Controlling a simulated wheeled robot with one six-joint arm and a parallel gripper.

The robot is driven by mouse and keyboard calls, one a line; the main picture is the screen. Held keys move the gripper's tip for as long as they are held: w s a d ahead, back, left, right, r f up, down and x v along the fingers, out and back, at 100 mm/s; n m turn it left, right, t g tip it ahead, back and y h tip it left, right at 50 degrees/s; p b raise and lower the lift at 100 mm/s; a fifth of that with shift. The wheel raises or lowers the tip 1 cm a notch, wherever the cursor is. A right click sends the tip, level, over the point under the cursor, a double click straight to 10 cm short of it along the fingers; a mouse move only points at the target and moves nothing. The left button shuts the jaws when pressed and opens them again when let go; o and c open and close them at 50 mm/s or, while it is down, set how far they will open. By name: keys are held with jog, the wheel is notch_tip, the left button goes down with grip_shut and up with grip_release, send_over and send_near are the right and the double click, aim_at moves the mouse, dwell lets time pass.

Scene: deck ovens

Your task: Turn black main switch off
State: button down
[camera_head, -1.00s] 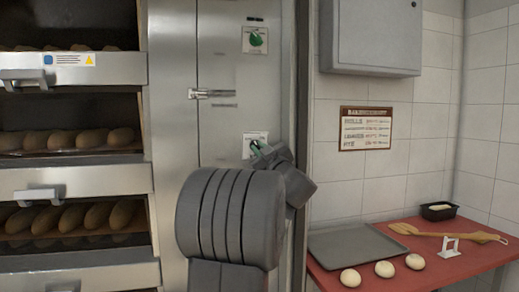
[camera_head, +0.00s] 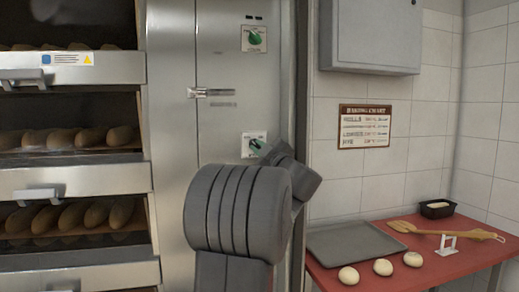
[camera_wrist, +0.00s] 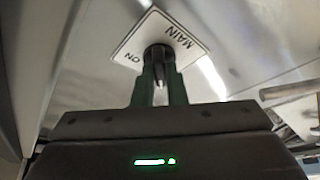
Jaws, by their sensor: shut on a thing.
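The black main switch (camera_wrist: 159,54) sits on a white plate (camera_wrist: 128,40) marked MAIN and ON in the wrist view. My gripper (camera_wrist: 160,75) has its green fingers on either side of the switch's knob, closed on it. In the head view the lower white plate (camera_head: 247,140) is on the steel oven panel, and my gripper (camera_head: 257,146) reaches it from the lower right. There my wrist and fingers hide most of the switch. The knob's exact angle is hard to make out.
A second, green knob (camera_head: 254,38) is higher on the same panel, above a metal latch (camera_head: 210,93). Oven decks with loaves are at left. At right a red counter (camera_head: 330,282) holds a grey tray (camera_head: 352,255), several small items and rolls. A grey wall cabinet (camera_head: 372,35) hangs above.

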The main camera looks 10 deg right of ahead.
jog(key=c, duration=1.5)
grip_release()
jog(key=shift+o, duration=0.2)
jog(key=b+v, duration=0.1)
jog(key=v, duration=1.3)
jog(key=shift+b, duration=0.4)
jog(key=shift+w, duration=0.15)
jog(key=p+x, duration=0.1)
jog(key=x, duration=1.2)
jog(key=shift+w+a+r+p, duration=0.15)
jog(key=shift+w+p, duration=0.15)
jog(key=shift+p, duration=0.1)
